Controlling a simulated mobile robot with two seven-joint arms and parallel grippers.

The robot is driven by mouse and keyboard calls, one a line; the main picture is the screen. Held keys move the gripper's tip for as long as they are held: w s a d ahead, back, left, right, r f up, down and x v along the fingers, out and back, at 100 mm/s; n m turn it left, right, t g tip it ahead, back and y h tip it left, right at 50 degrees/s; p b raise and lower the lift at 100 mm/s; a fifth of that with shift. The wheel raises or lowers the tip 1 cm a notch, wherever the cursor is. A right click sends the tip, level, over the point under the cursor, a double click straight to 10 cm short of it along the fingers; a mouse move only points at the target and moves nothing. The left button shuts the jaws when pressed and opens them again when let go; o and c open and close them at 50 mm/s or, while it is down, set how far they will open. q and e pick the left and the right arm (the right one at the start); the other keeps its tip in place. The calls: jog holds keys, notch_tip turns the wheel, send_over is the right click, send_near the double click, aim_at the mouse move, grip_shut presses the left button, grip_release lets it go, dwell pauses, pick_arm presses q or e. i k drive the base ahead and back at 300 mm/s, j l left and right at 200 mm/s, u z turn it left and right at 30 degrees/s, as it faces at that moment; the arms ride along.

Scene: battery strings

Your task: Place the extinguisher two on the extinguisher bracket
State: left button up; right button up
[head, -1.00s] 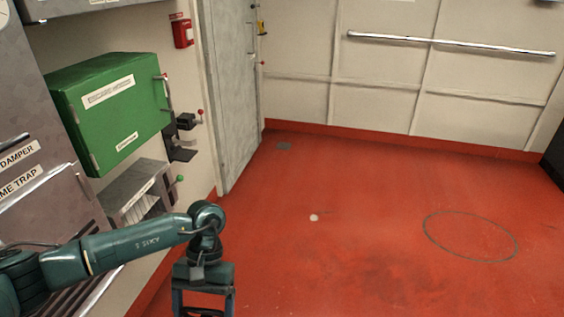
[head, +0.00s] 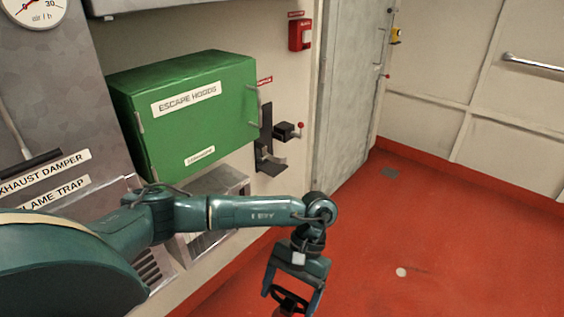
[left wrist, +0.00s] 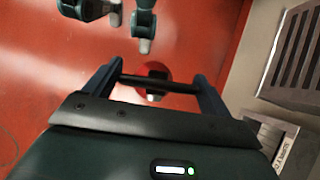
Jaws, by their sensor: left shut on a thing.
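My left gripper (head: 289,303) hangs at the bottom middle of the head view, fingers pointing down. It is shut on the extinguisher, whose black handle (head: 291,297) shows between the fingers. In the left wrist view, a dark bar spans the fingers (left wrist: 157,80), with the round red top of the extinguisher (left wrist: 150,70) beyond it. Most of its body is out of frame or hidden. The extinguisher bracket (head: 266,135), a black upright plate with a ledge, is on the wall right of the green box, above and left of the gripper. My right gripper is not in view.
The green escape hoods box (head: 185,120) juts from the wall left of the bracket. A louvred metal unit (head: 215,190) stands below. The red floor (head: 440,240) at right is clear.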

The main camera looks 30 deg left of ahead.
aim_at(273, 167)
jog(key=i, duration=3.55)
jog(key=i+u, duration=0.2)
jog(key=u, duration=2.1)
